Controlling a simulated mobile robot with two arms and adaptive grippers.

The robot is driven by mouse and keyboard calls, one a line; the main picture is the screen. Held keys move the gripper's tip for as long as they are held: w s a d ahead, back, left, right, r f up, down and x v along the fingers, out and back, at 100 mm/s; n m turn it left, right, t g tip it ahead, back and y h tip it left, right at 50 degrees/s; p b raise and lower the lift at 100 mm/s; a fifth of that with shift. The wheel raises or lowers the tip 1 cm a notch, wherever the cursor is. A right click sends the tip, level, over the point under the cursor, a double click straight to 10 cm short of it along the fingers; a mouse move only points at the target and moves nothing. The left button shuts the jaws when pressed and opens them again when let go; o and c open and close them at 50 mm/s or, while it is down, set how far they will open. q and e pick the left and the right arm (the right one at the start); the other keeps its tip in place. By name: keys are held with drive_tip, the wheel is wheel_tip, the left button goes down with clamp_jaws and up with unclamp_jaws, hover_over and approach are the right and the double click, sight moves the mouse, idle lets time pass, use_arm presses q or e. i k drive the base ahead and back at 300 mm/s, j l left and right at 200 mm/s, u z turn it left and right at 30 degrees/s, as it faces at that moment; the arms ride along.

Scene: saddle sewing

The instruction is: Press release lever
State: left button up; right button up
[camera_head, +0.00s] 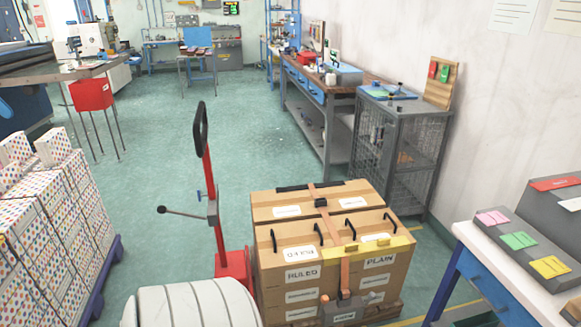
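A red hand-truck column (208,170) with a black loop handle (200,128) stands upright left of the strapped cartons. A lever (185,214) with a black ball knob sticks out to the left from a grey bracket (212,211) on the column, its knob end slightly raised. A small blue lever (201,196) sits just above it. I cannot tell for sure which one is the release lever. The red base (234,268) is beside the cartons and partly hidden. Neither of my grippers is in view, and nothing touches the levers.
Brown cartons (328,240), strapped together, stand right of the column. Dotted white boxes (50,225) on a blue pallet (108,262) are at left. A wire cage cabinet (405,150) and workbench (320,112) line the right wall. Green floor (150,150) is clear behind the column.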

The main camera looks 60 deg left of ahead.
sight(372, 295)
drive_tip(key=u, duration=1.7)
